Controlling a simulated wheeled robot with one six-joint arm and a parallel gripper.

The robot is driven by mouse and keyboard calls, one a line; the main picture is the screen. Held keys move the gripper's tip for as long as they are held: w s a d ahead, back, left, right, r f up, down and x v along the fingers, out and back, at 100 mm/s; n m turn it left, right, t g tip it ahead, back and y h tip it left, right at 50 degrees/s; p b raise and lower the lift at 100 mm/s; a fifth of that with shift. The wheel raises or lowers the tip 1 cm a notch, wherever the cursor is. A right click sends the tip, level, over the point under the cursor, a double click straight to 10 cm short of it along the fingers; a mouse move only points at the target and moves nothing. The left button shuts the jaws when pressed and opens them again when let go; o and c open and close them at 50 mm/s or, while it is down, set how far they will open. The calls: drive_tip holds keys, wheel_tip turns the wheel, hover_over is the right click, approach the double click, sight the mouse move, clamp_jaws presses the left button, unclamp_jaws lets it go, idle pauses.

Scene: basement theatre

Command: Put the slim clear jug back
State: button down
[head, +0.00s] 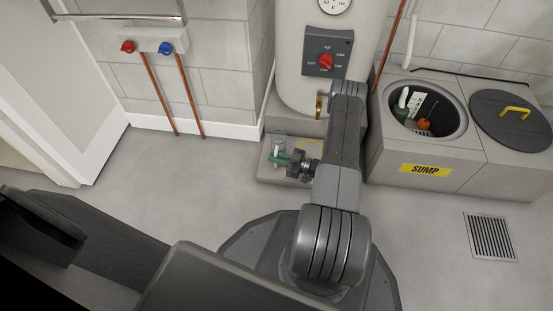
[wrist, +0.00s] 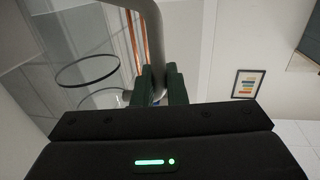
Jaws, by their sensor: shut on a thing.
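The slim clear jug (head: 277,146) is see-through and hard to make out in the head view, at the low grey step below the tank. My gripper (head: 284,158) is beside it, its green fingers closed on it. In the wrist view the gripper's green fingers (wrist: 154,86) are shut on the jug's grey curved handle (wrist: 153,35), and the jug's round dark rim shows to the left. I cannot tell whether the jug's base touches the step. A yellow curved mark (head: 312,143) shows on the step, partly hidden by my arm.
The white tank (head: 300,85) with a red-knobbed panel stands behind the step (head: 285,178). To the right is the sump box (head: 408,182) with an open round hole holding several items, and a dark lid (head: 490,125). A floor grate (head: 491,236) lies at right. Floor to the left is clear.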

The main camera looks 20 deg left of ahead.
drive_tip(key=c, duration=1.5)
unclamp_jaws()
drive_tip(key=shift+f, duration=0.1)
drive_tip(key=shift+o, duration=0.2)
drive_tip(key=d+p, duration=0.2)
drive_tip(key=d, duration=1)
drive_tip(key=shift+w+p, duration=0.3)
drive_tip(key=shift+w, duration=0.05)
